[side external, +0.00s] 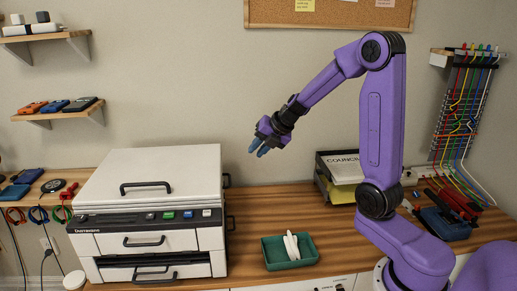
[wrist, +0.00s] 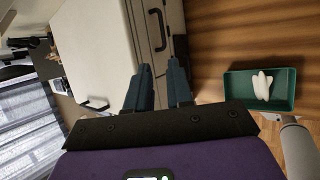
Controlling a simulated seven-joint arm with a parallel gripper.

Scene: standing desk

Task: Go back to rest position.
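My gripper (side external: 262,151) is in the air above the desk, between the white printer and the document holder in the side external view. In the wrist view its two blue-grey fingers (wrist: 160,80) stand apart with a gap between them, and nothing shows in the gap. The gripper touches nothing. The green tray (side external: 306,253) is on the desk below it, with white objects (side external: 291,245) lying inside. The tray (wrist: 231,88) is at the right of the wrist view.
The white printer (side external: 150,190) with black handles stands on the left of the desk. A document holder (side external: 342,175) is at the back. Cables (side external: 465,110) hang from a rack at the right. Shelves (side external: 58,112) are on the left wall. Bare wood surrounds the tray.

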